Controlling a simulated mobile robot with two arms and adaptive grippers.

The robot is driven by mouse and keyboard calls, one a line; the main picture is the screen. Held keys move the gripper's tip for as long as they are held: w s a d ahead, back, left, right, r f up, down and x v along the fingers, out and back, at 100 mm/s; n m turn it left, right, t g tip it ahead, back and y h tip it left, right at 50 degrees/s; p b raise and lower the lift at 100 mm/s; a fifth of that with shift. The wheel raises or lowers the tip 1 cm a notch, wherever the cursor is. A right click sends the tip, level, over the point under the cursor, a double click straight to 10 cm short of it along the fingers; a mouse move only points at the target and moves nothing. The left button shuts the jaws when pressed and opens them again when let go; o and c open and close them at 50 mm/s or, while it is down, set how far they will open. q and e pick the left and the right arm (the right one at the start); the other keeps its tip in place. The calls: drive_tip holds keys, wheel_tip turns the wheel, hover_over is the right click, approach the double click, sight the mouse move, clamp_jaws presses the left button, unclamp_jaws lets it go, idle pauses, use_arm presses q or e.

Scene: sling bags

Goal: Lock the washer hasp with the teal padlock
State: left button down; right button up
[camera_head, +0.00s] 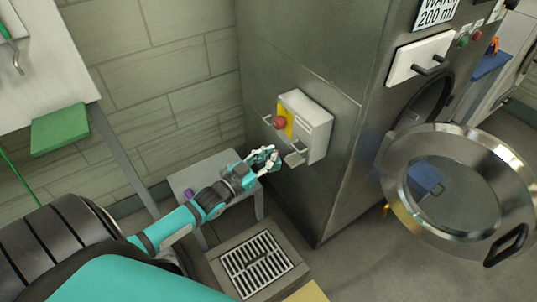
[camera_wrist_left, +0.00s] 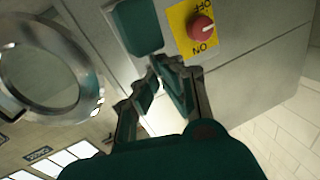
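The washer (camera_head: 300,50) is a large grey steel machine with its round door (camera_head: 460,195) open at the right. A pale switch box (camera_head: 312,120) with a yellow plate and red knob (camera_head: 279,122) is on its side. A small metal flap (camera_head: 294,158) sticks out below the box; I cannot tell if it is the hasp. My left gripper (camera_head: 272,157) is just left of the flap. In the left wrist view its fingertips (camera_wrist_left: 162,66) are close together below the red knob (camera_wrist_left: 202,27), beside a dark teal block (camera_wrist_left: 137,27). I cannot make out the padlock for certain.
A small grey table (camera_head: 208,168) stands under my left arm, with a small purple item (camera_head: 188,194) on it. A floor drain grate (camera_head: 256,264) lies in front.

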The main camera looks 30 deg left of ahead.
sight(279, 152)
use_arm(q)
drive_tip(key=shift+n+y+p, duration=1.1)
drive_tip(key=shift+y+p, duration=0.15)
drive_tip(key=shift+y, duration=0.05)
drive_tip(key=shift+n+y+p, duration=0.8)
drive_tip(key=shift+y, duration=0.1)
drive_tip(key=shift+f, duration=0.1)
drive_tip(key=shift+p, duration=0.4)
drive_tip(key=shift+w+d, duration=0.2)
drive_tip(key=shift+w, duration=0.2)
idle(0.3)
drive_tip(key=shift+w+d+b, duration=0.15)
drive_tip(key=shift+w+d, duration=0.1)
drive_tip(key=shift+w, duration=0.35)
drive_tip(key=shift+w+d+b, duration=0.15)
drive_tip(key=shift+w+d, duration=0.1)
drive_tip(key=shift+w, duration=0.3)
drive_tip(key=shift+w+d+b, duration=0.15)
drive_tip(key=shift+w+d, duration=0.15)
drive_tip(key=shift+w, duration=0.35)
drive_tip(key=shift+w+d+b, duration=0.2)
drive_tip(key=shift+w+d, duration=0.05)
drive_tip(key=shift+w, duration=0.45)
drive_tip(key=shift+w+d+b, duration=0.15)
drive_tip(key=shift+w+d, duration=0.15)
drive_tip(key=shift+w, duration=0.35)
drive_tip(key=shift+s+f, duration=0.1)
drive_tip(key=shift+f, duration=0.15)
